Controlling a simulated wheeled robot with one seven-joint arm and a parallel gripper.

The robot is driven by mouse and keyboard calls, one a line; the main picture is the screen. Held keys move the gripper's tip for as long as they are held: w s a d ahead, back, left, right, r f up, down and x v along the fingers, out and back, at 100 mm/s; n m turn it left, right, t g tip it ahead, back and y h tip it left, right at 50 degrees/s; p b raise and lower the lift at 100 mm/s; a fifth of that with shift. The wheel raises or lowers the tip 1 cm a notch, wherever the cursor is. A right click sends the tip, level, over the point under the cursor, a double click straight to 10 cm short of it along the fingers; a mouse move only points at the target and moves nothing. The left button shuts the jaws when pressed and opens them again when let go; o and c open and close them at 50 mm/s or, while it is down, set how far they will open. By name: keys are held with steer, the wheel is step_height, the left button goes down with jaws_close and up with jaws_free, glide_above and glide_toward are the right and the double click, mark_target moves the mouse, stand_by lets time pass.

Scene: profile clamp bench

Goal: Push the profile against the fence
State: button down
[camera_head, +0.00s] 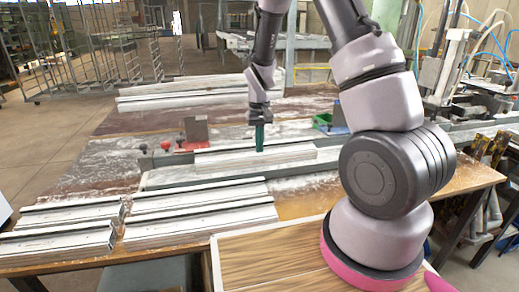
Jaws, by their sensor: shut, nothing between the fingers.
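My gripper (259,138) points straight down at the middle of the bench, with its green fingers together and empty. A long grey rail (165,178), which may be the fence, runs along the near side of this profile. The gap between rail and profile is too small to judge. Red clamp parts (190,146) and a dark upright block (196,130) stand at the profile's left rear.
Stacks of pale profiles lie at the front (200,215), front left (60,240) and back (180,95) of the dusty bench (110,165). A green and blue bin (328,124) stands right of the gripper. Machinery (450,75) stands at the right.

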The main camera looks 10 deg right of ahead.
mark_target(260, 157)
step_height(260, 157, up, 8)
steer(key=shift+r, duration=0.25)
steer(key=shift+s, duration=0.1)
